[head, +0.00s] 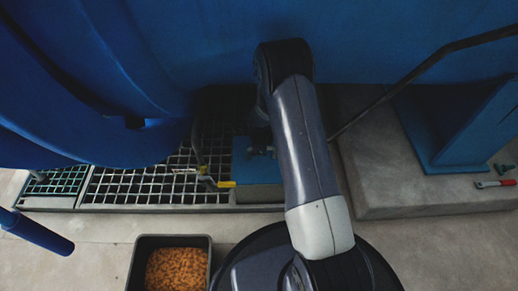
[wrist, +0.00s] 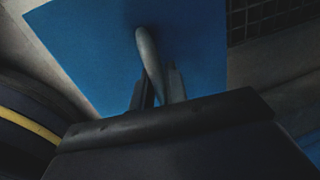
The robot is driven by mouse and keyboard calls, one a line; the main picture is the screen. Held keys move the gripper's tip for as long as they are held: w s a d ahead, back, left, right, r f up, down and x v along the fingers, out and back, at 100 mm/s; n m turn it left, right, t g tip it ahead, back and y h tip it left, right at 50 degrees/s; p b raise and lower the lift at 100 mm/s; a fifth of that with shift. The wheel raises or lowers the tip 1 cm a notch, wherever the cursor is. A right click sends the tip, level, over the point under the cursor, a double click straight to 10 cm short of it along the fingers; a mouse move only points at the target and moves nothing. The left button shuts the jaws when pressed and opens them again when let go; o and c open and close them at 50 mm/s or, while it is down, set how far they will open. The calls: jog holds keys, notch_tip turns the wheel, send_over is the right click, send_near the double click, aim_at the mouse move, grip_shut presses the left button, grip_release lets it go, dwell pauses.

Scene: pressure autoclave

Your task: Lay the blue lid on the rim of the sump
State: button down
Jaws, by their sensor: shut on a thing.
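The blue lid (head: 255,175) is a flat square plate in the middle of the head view, beside the grating. In the wrist view the blue lid (wrist: 90,50) fills the upper middle, with a grey upright handle (wrist: 148,52) on it. My gripper (wrist: 157,90) is shut on this handle, with its fingers on either side of it. In the head view my arm hides the right part of the lid and most of the gripper. A grey concrete edge, apparently the sump (head: 258,195), shows just below the lid's front. I cannot tell whether the lid touches it.
A metal grating (head: 150,186) lies left of the lid, with a yellow-handled valve (head: 222,184) close to the lid's left edge. A dark bin of orange pellets (head: 176,270) stands in front. A concrete plinth (head: 400,195) with a blue support is at right. The big blue vessel (head: 150,80) overhangs behind.

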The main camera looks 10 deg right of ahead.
aim_at(259, 158)
jog(key=shift+f+b, duration=0.65)
jog(key=shift+f, duration=0.7)
dwell(0.3)
jog(key=c, duration=1.3)
grip_release()
jog(key=shift+c, duration=0.2)
jog(key=shift+f, duration=0.1)
notch_tip(259, 158, up, 11)
jog(key=s+p, duration=0.2)
jog(key=p, duration=0.2)
jog(key=shift+a+f+p, duration=0.15)
jog(key=shift+a+p, duration=0.1)
jog(key=shift+p, duration=0.05)
jog(key=f+b, duration=0.1)
jog(key=f, duration=0.2)
jog(key=w+f+b, duration=0.1)
jog(key=f+b, duration=0.1)
jog(key=f, duration=0.2)
jog(key=w+f+b, duration=0.1)
jog(key=f, duration=0.2)
jog(key=shift+d+f+b, duration=0.25)
jog(key=shift+f+b, duration=0.15)
jog(key=shift+r, duration=0.6)
